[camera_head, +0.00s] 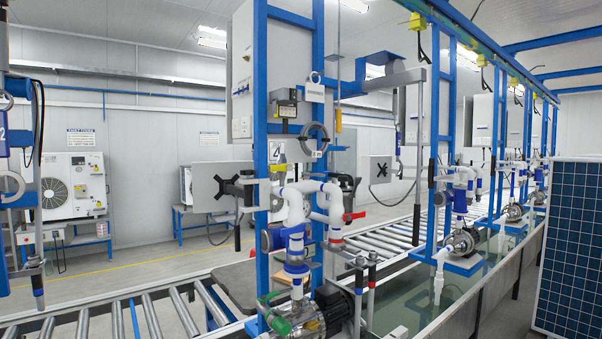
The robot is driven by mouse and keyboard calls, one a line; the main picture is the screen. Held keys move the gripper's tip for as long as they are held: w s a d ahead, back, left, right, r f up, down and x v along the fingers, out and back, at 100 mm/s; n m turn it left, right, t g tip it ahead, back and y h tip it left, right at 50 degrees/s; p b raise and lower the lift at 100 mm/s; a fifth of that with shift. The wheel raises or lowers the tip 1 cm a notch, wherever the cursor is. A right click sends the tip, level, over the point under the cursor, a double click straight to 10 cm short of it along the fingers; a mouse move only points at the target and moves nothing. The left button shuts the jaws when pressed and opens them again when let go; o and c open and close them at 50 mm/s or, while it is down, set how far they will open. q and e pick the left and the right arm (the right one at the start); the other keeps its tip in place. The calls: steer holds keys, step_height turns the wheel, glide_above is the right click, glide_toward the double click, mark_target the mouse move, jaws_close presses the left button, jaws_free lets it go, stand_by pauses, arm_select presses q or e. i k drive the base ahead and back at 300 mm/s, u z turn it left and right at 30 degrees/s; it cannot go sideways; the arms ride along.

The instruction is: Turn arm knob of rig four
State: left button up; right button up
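A blue-framed rig (262,120) stands in the centre foreground. A sign (277,152) on its post seems to bear a 4. A grey flat panel (208,188) hangs on the left of this rig on a dark bracket arm (236,187). White pipes (297,205) and a pump (328,312) are at its front. I cannot tell which small part is the arm knob. Neither of my grippers is in view.
A roller conveyor (150,316) runs across the lower left. A water trough (425,300) lies right of the rig, with more blue rigs (437,130) behind. A solar panel (570,250) stands at the right edge. Part of a rig marked 2 (3,135) shows at the left edge.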

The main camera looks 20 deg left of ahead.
mark_target(247, 172)
steer(key=z, duration=0.2)
steer(key=i, duration=0.8)
steer(key=u, duration=0.8)
steer(key=i, duration=0.6)
steer(key=u, duration=0.65)
